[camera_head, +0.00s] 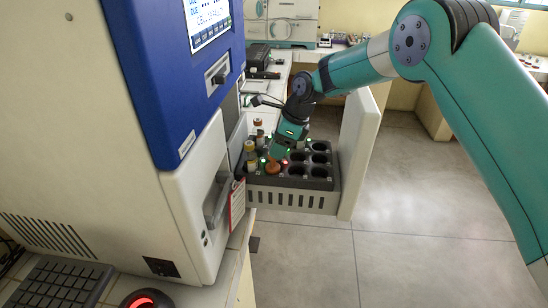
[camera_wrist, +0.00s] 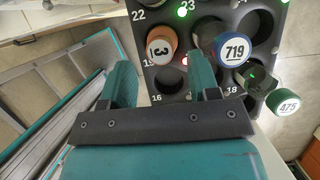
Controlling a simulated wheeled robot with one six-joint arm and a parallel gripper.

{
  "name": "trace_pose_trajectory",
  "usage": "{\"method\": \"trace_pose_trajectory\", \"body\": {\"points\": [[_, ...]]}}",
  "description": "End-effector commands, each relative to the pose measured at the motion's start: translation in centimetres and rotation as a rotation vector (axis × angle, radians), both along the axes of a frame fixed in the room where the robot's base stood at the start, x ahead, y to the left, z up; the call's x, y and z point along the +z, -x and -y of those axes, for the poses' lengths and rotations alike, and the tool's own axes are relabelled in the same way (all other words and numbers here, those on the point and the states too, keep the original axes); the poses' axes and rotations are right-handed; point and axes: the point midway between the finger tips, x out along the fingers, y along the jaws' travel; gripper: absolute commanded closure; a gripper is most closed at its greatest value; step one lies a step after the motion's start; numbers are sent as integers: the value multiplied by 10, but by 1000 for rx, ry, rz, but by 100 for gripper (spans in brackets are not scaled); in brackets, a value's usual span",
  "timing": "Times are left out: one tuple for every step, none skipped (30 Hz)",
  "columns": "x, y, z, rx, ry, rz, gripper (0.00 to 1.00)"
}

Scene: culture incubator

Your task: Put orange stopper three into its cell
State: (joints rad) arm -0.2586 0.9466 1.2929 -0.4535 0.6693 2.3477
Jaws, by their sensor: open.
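The orange stopper marked 3 (camera_wrist: 161,43) shows in the wrist view at the black rack's edge, near the cell marked 19. It looks tilted; its lower part is hidden, so I cannot tell how it is seated. In the head view an orange-brown stopper (camera_head: 272,168) is on the near side of the black rack (camera_head: 318,185). My gripper (camera_wrist: 164,72) is open, with the stopper between and beyond its fingertips in the wrist picture. I cannot see contact. In the head view my gripper (camera_head: 282,152) is low over the rack.
A red light shows beside the stopper. Several cells at the rack's right are empty. A white door panel (camera_head: 358,150) stands right of the rack.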

Motion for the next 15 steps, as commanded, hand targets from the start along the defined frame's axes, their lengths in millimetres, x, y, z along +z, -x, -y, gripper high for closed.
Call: {"method": "trace_pose_trajectory", "body": {"points": [[9,0,5,-3,-1,5,44],[15,1,8,-2,-1,4,44],[24,1,11,-2,-1,4,44],[30,2,13,-2,-1,4,44],[36,2,16,-2,0,3,44],[42,3,19,-1,0,3,44],[47,4,21,-1,0,3,44],[52,4,22,-2,-1,2,44],[57,4,24,-3,-1,1,44],[60,5,26,-3,0,1,44],[63,5,27,-1,0,1,44],[66,5,28,-1,0,0,44],[68,6,28,-1,0,0,44],[69,6,29,0,0,0,44],[70,6,29,-1,0,-1,44]]}}
